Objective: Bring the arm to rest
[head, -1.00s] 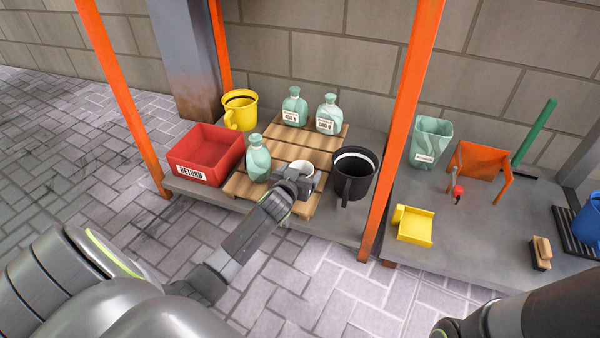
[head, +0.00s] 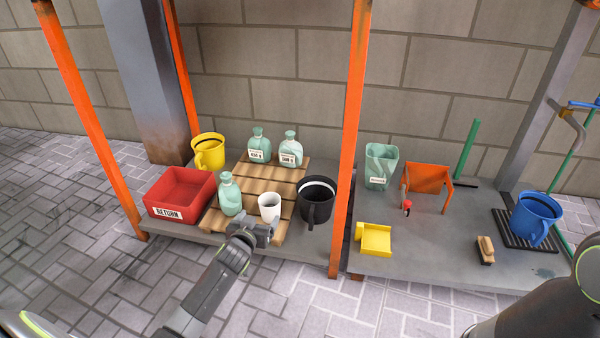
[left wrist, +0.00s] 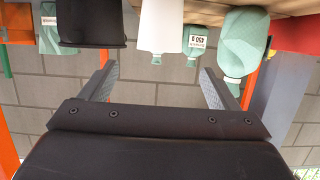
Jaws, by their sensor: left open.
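My left gripper (head: 256,230) is in front of the wooden slatted board, just short of the white cup (head: 269,207). In the left wrist view the gripper (left wrist: 158,84) has its two fingers wide apart with nothing between them. The white cup stands upright on the front of the board (head: 268,179), clear of the fingers; it also shows in the wrist view (left wrist: 160,25), which looks upside down. My right arm enters at the lower right of the head view; its gripper is out of the picture.
Close by are a pale green bottle (head: 229,195), black mug (head: 317,203), red RETURN bin (head: 180,192) and yellow mug (head: 208,152). Two more bottles (head: 259,145) stand behind. An orange post (head: 349,140) rises right of the black mug. The paved floor in front is clear.

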